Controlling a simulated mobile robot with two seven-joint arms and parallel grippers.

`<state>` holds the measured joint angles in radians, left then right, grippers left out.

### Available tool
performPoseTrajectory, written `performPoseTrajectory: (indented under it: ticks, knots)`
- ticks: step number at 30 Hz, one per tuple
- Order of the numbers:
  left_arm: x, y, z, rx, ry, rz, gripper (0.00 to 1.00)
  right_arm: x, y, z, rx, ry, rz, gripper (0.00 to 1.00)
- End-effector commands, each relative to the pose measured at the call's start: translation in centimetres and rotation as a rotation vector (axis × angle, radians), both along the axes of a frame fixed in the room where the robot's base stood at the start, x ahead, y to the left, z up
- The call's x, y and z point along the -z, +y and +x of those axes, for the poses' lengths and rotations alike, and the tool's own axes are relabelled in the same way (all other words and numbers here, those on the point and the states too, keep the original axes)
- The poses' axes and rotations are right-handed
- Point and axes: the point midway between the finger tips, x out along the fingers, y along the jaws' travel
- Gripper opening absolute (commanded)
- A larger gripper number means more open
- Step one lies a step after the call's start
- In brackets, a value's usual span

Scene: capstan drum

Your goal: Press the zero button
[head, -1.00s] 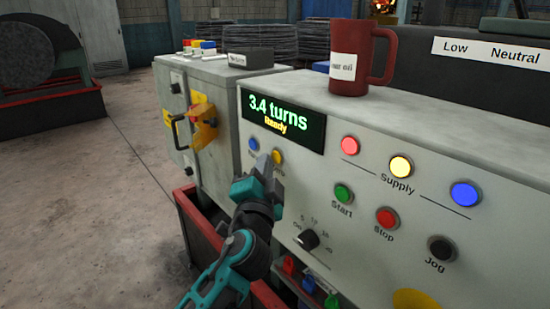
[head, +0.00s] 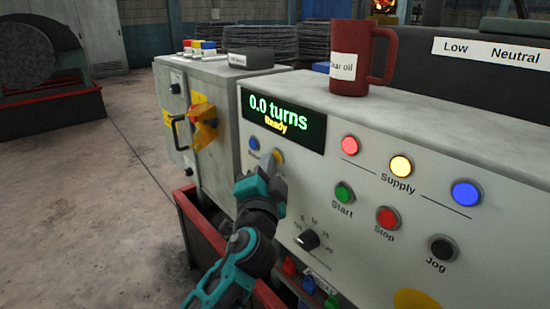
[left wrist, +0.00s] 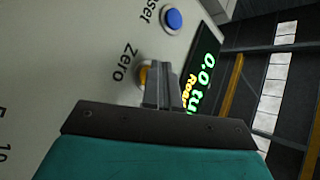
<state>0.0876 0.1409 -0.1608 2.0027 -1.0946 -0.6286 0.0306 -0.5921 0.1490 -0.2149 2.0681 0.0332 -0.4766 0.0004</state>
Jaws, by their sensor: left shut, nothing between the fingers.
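The yellow zero button (head: 278,157) is on the panel below the display and is partly covered by my left gripper (head: 268,160). In the left wrist view the zero button (left wrist: 144,76) shows beside the word "Zero", with the shut fingertips (left wrist: 158,72) over or against it; I cannot tell if they touch. The display (head: 283,119) reads "0.0 turns" and "Ready". A blue button (head: 254,143) sits just left of the zero button; it also shows in the left wrist view (left wrist: 173,19). My right gripper is not in view.
The panel also carries the green Start (head: 344,192), red Stop (head: 387,218) and black Jog (head: 442,248) buttons, a rotary knob (head: 307,240) and supply lamps (head: 400,166). A red mug (head: 350,58) stands on top. A red trough edge (head: 186,207) runs below at the left.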

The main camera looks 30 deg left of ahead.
Motion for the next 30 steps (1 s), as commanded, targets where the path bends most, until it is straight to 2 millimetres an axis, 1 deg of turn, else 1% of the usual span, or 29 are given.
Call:
performPoseTrajectory:
  ticks: [5, 13, 24, 30]
  knots:
    - [0.0, 0.0, -0.2, 0.002, 0.000, 0.001, 0.00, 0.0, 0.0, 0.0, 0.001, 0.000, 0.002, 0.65]
    - [0.0, 0.5, -1.4, 0.002, 0.000, 0.001, 0.00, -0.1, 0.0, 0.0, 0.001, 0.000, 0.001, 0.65]
    - [0.0, 0.7, -1.7, 0.001, 0.000, 0.000, 0.00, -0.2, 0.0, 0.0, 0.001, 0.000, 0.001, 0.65]
    - [0.0, 1.3, -3.3, 0.000, 0.001, 0.001, 0.00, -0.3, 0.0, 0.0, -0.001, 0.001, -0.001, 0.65]
